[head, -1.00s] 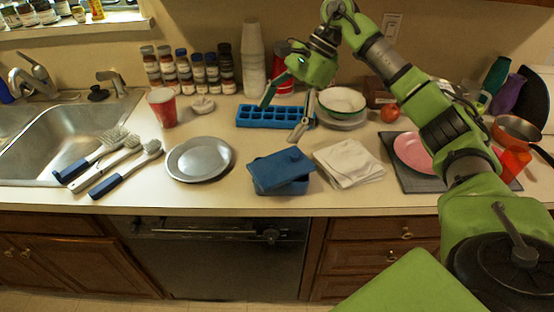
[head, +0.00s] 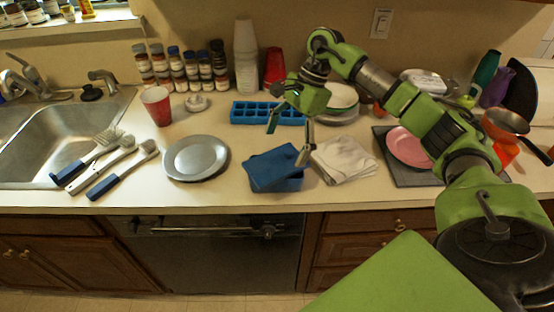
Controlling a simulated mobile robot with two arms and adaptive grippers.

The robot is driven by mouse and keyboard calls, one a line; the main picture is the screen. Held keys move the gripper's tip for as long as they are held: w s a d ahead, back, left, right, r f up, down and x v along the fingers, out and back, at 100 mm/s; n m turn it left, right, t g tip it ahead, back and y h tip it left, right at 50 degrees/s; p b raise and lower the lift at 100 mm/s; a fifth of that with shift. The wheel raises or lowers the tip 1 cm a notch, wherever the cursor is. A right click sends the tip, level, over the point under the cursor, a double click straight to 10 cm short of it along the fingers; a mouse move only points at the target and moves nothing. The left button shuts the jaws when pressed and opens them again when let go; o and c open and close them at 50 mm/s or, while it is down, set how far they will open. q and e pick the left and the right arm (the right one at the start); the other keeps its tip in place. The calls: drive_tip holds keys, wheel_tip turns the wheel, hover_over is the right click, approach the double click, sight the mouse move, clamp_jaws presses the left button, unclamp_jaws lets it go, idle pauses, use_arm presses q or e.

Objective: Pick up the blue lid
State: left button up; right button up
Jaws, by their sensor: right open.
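The blue lid (head: 269,168) rests tilted on a blue container (head: 291,184) near the counter's front edge. The container's body shows below and to the right of the lid. My right gripper (head: 287,143) is open and empty, with its fingers pointing down. It is above and slightly behind the lid, one finger reaching close to the lid's right edge. I cannot tell whether that finger touches the lid. My left gripper is not in view.
A folded white cloth (head: 345,158) lies just right of the container, and a grey plate (head: 195,157) lies to its left. A blue ice tray (head: 250,112) is behind. Brushes (head: 122,174) lie beside the sink (head: 50,140). A pink plate (head: 408,147) is further right.

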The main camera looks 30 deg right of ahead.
sight(278, 162)
drive_tip(key=p+x, duration=0.1)
drive_tip(key=x, duration=0.2)
drive_tip(key=shift+f, duration=0.1)
drive_tip(key=shift+a+f, duration=0.1)
drive_tip(key=shift+f, duration=0.15)
drive_tip(key=c, duration=1.1)
drive_tip(key=shift+r, duration=0.1)
